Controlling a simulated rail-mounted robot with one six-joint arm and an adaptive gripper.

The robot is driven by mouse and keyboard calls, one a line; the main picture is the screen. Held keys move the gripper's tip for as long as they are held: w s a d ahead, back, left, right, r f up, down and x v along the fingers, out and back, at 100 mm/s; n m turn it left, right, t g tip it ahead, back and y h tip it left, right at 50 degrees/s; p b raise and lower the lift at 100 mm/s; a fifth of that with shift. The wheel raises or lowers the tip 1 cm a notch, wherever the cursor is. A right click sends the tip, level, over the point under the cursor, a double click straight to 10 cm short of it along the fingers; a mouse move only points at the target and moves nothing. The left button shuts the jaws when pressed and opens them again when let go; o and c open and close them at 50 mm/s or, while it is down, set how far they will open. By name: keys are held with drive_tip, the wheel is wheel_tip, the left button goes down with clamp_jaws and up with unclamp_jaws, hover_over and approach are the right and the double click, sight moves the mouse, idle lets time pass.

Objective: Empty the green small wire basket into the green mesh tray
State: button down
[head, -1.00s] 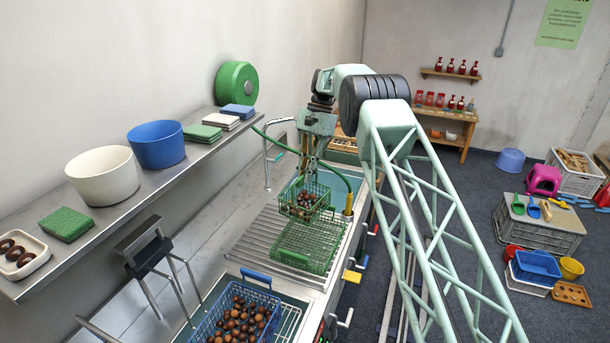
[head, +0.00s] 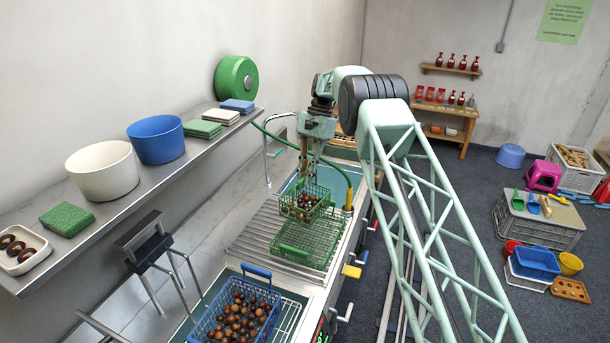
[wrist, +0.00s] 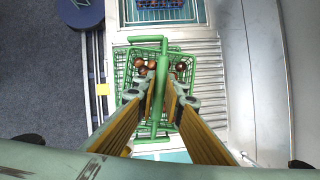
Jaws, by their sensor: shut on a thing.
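The green small wire basket (head: 305,203) holds several brown chestnuts and hangs upright from my gripper (head: 307,180). My gripper is shut on the basket's green handle bar, which also shows between the fingers in the wrist view (wrist: 160,92). The green mesh tray (head: 305,245) rests on the ribbed drainboard, just below and in front of the basket in the head view. The visible part of the tray is empty. In the wrist view the basket (wrist: 125,75) overlaps the tray, so part of the tray is hidden.
The ribbed drainboard (head: 258,228) lies left of the tray. A green hose (head: 345,178) and tap stand beside my gripper. A shelf (head: 115,207) with bowls runs along the left wall.

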drive_tip(key=shift+f, duration=0.9)
drive_tip(key=shift+s+d+r+y, duration=0.2)
drive_tip(key=shift+d+y, duration=0.1)
drive_tip(key=shift+y, duration=0.1)
drive_tip(key=shift+d, duration=0.1)
drive_tip(key=d+y+b, duration=0.1)
drive_tip(key=s+d+t+y+b, duration=0.1)
drive_tip(key=s+d+n+t+y+b, duration=0.1)
drive_tip(key=shift+d+r+y, duration=0.15)
drive_tip(key=shift+r+y, duration=0.15)
drive_tip(key=shift+r, duration=0.1)
drive_tip(key=shift+f+b, duration=0.1)
drive_tip(key=shift+b, duration=0.35)
drive_tip(key=shift+s+d+t+y+b, duration=0.1)
drive_tip(key=shift+d+t+y+b, duration=0.25)
drive_tip(key=shift+b, duration=0.35)
